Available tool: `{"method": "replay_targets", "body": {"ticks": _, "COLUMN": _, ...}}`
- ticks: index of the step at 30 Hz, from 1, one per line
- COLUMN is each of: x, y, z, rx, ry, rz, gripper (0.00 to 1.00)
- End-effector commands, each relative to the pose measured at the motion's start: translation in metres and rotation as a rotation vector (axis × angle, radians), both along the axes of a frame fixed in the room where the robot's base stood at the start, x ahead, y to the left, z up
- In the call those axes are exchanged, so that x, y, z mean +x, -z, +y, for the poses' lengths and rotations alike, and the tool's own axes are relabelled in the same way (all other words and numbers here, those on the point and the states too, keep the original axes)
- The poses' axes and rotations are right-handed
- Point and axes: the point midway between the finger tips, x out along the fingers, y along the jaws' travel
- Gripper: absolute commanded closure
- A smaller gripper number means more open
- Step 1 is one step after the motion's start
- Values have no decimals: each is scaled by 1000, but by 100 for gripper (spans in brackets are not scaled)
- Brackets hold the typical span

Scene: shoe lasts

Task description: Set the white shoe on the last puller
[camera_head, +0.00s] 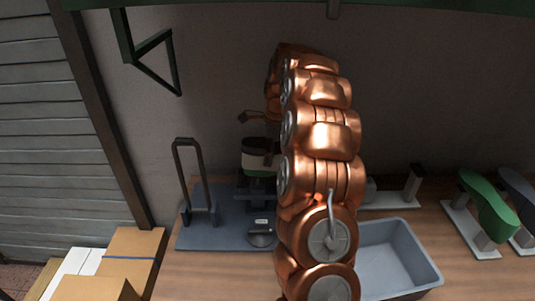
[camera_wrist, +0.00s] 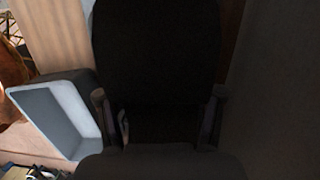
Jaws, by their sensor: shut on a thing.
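The white shoe (camera_head: 257,160) is sole up, with a dark sole on top and green showing below its pale upper. In the wrist view its dark underside (camera_wrist: 155,60) fills the middle. My gripper (camera_wrist: 160,115) is shut on it, one finger at each side; in the head view my arm mostly hides the gripper. The last puller has a blue-grey base plate (camera_head: 225,232), an upright black lever frame (camera_head: 190,180) at left and a dark post behind. The shoe is right above that post; I cannot tell whether they touch.
A grey-blue bin (camera_head: 425,262) stands right of my arm. Further right, a green last (camera_head: 487,205) and a dark grey last (camera_head: 518,190) are on white stands. Cardboard boxes (camera_head: 135,245) are at lower left. A green bracket (camera_head: 150,50) juts from the wall.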

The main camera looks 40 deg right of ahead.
Motion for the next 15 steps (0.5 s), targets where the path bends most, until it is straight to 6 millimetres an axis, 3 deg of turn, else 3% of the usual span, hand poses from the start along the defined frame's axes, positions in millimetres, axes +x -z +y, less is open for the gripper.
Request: {"method": "replay_targets", "body": {"ticks": 15, "x": 0, "y": 1, "z": 0, "rx": -101, "ry": -1, "rz": -13, "gripper": 91}}
